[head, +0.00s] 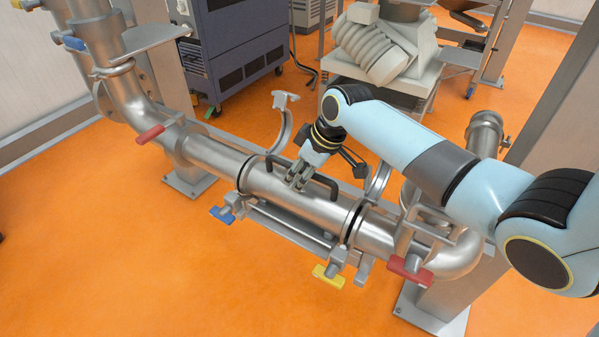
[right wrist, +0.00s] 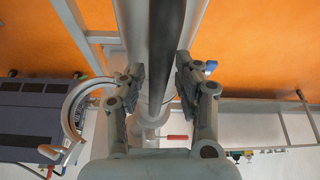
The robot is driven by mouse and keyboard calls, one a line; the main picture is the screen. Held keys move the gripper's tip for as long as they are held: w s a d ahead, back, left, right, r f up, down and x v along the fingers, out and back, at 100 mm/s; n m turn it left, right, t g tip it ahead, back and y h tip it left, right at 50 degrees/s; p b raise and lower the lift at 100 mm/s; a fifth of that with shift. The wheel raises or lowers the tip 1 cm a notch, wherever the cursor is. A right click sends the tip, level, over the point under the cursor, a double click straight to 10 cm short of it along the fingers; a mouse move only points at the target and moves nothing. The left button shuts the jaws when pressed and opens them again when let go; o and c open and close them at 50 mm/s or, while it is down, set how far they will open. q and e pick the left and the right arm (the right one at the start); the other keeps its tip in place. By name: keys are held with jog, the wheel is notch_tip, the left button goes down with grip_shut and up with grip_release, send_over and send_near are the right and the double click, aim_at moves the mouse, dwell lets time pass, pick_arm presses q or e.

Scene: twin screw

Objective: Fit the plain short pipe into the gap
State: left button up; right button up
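The plain short pipe (head: 318,208) is a silver tube with a black handle (head: 322,184) along its top. It lies in the gap, roughly in line with the fixed pipe on its left (head: 213,158) and on its right (head: 376,233). Dark rings show at both joints. My left gripper is not in view.
Hinged clamp halves stand open behind the joints, the left one (head: 284,118) clear of the pipe. Blue (head: 222,214), yellow (head: 328,275) and red (head: 410,270) clamp levers show in front. A rail (head: 285,224) runs below the pipe. Orange floor in front is clear.

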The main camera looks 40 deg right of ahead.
jog(key=shift+s+f, duration=0.1)
jog(key=v, duration=1.1)
jog(key=shift+d+r, duration=0.1)
jog(key=shift+r, duration=0.45)
